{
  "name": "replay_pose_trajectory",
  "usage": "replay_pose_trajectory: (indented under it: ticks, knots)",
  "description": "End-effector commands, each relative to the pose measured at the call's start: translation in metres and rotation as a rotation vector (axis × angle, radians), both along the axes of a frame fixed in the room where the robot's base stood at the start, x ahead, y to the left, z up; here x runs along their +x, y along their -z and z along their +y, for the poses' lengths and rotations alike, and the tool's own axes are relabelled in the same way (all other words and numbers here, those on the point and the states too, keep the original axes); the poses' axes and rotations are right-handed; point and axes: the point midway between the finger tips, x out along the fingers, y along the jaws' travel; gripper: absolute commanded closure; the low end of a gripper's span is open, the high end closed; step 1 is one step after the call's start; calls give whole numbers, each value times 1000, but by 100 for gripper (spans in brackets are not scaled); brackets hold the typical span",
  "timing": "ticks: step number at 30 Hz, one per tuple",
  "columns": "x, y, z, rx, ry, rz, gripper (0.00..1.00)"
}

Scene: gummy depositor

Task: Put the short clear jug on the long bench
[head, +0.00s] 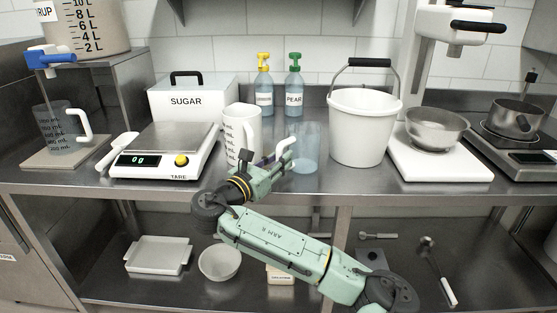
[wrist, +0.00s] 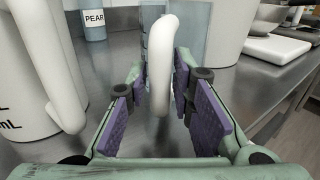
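A clear jug (head: 306,150) with a white handle appears to stand on the steel long bench (head: 60,181), near its front edge, right of my gripper in the head view. In the wrist view its clear body (wrist: 192,28) is straight ahead, and its white handle (wrist: 160,65) points towards me. My gripper (head: 287,157) is open, with its purple-padded fingers (wrist: 164,98) on either side of the handle. Gaps show between handle and pads. Another clear jug (head: 58,125), with markings and a white handle, stands on a flat plate at the left, under the syrup tap.
A white measuring jug (head: 241,138) stands close on the left of my gripper. A white bucket (head: 364,125) stands close on the right of the clear jug. A scale (head: 165,150), sugar box (head: 192,98) and two pump bottles (head: 295,88) are nearby. A lower shelf holds trays and tools.

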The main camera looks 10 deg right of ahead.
Motion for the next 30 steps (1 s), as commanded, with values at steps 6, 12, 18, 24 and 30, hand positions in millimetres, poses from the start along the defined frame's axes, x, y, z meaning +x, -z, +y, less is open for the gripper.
replay_pose_trajectory:
  ticks: [6,12,18,24,30]
  knots:
    - [0,0,0,0,0,0,66]
    - [0,-1,0,0,0,0,66]
    - [-7,-2,11,0,-4,-1,66]
    - [-36,0,45,2,-7,-1,66]
    - [-49,-2,63,8,-11,-1,66]
